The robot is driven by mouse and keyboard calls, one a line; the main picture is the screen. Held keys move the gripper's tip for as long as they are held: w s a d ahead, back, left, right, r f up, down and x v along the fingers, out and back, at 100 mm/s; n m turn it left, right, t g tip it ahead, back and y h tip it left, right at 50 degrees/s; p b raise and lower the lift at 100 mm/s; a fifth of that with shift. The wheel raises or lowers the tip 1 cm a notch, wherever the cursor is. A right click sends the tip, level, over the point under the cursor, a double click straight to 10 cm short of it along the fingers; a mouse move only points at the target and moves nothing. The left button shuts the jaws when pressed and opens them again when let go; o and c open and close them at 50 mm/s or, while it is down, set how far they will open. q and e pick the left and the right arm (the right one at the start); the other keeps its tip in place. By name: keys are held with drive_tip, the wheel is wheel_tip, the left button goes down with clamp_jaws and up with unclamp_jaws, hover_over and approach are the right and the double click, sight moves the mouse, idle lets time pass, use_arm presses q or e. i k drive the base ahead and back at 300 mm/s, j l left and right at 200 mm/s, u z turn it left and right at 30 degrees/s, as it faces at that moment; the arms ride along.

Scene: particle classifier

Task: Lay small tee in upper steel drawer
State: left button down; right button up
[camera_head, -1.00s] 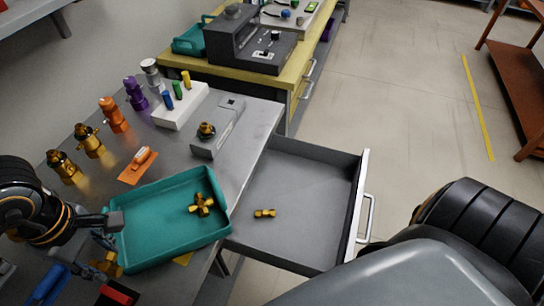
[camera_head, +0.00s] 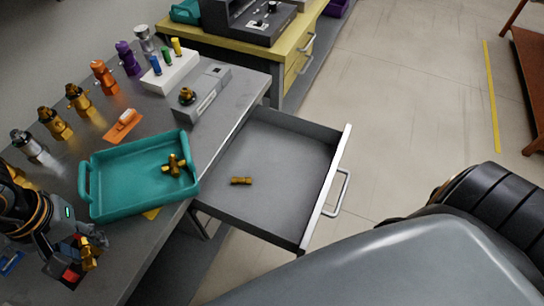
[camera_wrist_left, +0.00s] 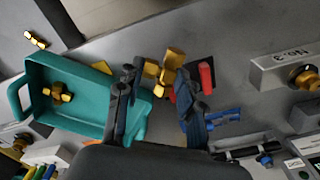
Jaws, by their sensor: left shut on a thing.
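My left gripper (camera_head: 84,248) is at the lower left in the head view, just in front of the teal tray. It is shut on a small brass tee (camera_head: 88,260). In the left wrist view the tee (camera_wrist_left: 163,68) shows between the two dark fingers. Whether it clears the bench cannot be told. The steel drawer (camera_head: 285,150) is pulled open right of the bench. One small brass fitting (camera_head: 241,181) lies on its floor. A branched brass fitting (camera_head: 174,165) lies in the teal tray (camera_head: 130,205). My right gripper is out of view.
The drawer floor is mostly bare. An orange card (camera_head: 123,126), a white block (camera_head: 168,76) with coloured cylinders, a grey fixture (camera_head: 207,92) and a row of fittings stand behind the tray. Red and blue items lie near my left gripper.

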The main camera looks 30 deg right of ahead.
sight(260, 154)
drive_tip(key=l, duration=1.6)
drive_tip(key=i+l, duration=0.35)
drive_tip(key=l+u, duration=0.05)
drive_tip(key=l, duration=0.05)
